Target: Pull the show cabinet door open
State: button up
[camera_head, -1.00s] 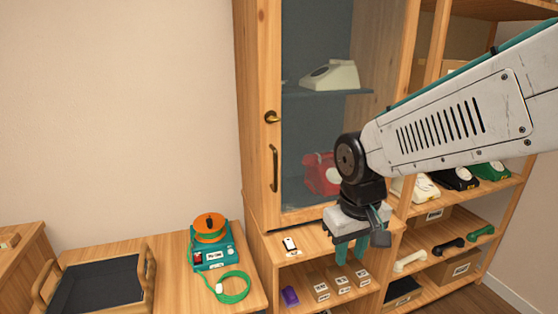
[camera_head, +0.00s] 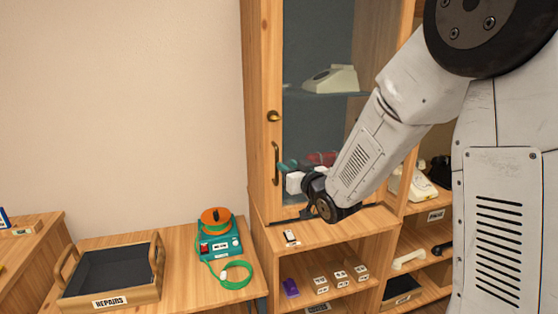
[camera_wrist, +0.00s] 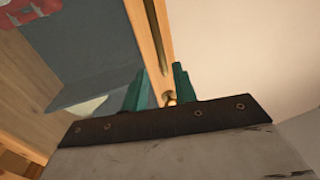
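The show cabinet door, a wooden frame (camera_head: 263,60) with a dark glass pane (camera_head: 308,45), looks closed. Its upright brass bar handle (camera_head: 275,163) is on the left frame, below a round brass knob (camera_head: 274,116). My gripper (camera_head: 284,166) is just right of the handle, in front of the door. In the wrist view its teal fingers (camera_wrist: 160,88) are apart, with the door's wooden edge, the handle (camera_wrist: 157,38) and the knob (camera_wrist: 170,98) showing between and beyond them. I cannot tell whether a finger touches the handle.
Behind the glass are a cream phone (camera_head: 332,79) and a partly hidden red phone (camera_head: 323,158). A ledge with a small white item (camera_head: 291,237) lies below the door. Open shelves are at the right.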

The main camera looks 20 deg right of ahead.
aim_at(277, 159)
jog(key=w, duration=0.2)
jog(key=w+a, duration=0.1)
jog(key=w, duration=0.3)
jog(key=shift+a, duration=0.3)
jog(key=shift+w, duration=0.65)
grip_shut()
jog(key=shift+a, duration=0.1)
